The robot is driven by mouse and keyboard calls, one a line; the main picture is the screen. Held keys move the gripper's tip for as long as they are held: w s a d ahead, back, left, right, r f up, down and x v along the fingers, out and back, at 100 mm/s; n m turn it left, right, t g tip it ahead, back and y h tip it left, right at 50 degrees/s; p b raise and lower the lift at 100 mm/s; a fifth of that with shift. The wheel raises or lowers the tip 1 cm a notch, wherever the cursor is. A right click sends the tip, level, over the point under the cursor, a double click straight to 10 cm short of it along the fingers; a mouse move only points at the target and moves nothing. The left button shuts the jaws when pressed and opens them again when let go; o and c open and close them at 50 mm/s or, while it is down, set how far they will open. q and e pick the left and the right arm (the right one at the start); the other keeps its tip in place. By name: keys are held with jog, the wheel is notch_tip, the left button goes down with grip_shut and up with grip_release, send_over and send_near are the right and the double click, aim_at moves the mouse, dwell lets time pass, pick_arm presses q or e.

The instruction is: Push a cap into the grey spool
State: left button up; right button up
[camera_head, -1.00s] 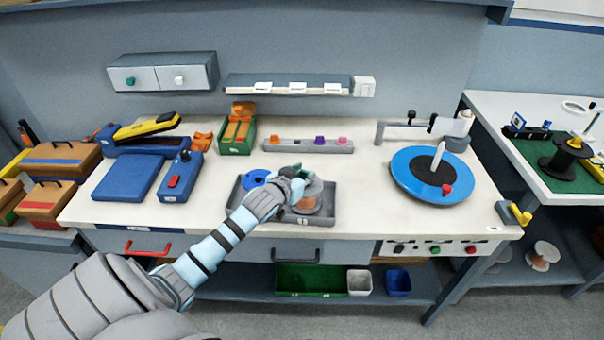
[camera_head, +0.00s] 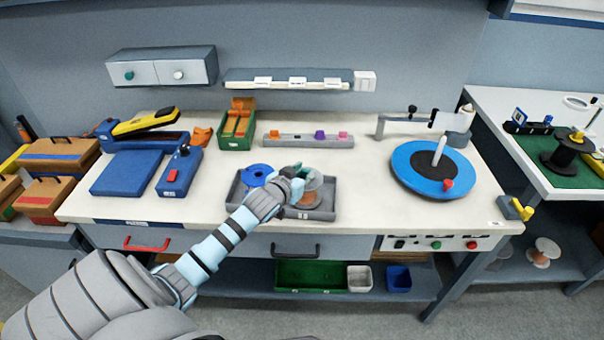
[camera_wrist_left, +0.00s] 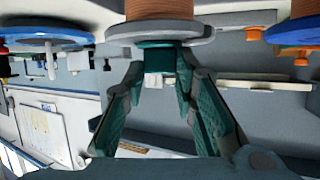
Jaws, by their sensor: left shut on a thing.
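My left gripper (camera_head: 299,187) reaches over the dark tray and is at the grey spool (camera_head: 312,182), which carries copper-coloured wire and stands in the tray's right part. In the wrist view the fingers (camera_wrist_left: 160,66) are shut on a small teal cap (camera_wrist_left: 158,58). The cap meets the middle of the grey spool's flange (camera_wrist_left: 160,31); how deep it sits cannot be told. In the head view the gripper hides the cap and part of the spool. My right gripper is not in view.
A blue spool (camera_head: 256,175) stands in the tray's left part, close to my wrist. A rack (camera_head: 308,141) with orange, purple and pink caps lies behind. A blue turntable (camera_head: 410,164) is on the right. The bench between tray and turntable is clear.

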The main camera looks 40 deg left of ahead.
pick_arm(q)
jog(key=shift+s+f, duration=0.15)
jog(key=shift+f, duration=0.15)
jog(key=o, duration=0.8)
jog(key=shift+d, duration=0.1)
jog(key=shift+o, duration=0.2)
jog(key=shift+a, duration=0.2)
jog(key=v, duration=1.2)
jog(key=shift+d+r, duration=0.1)
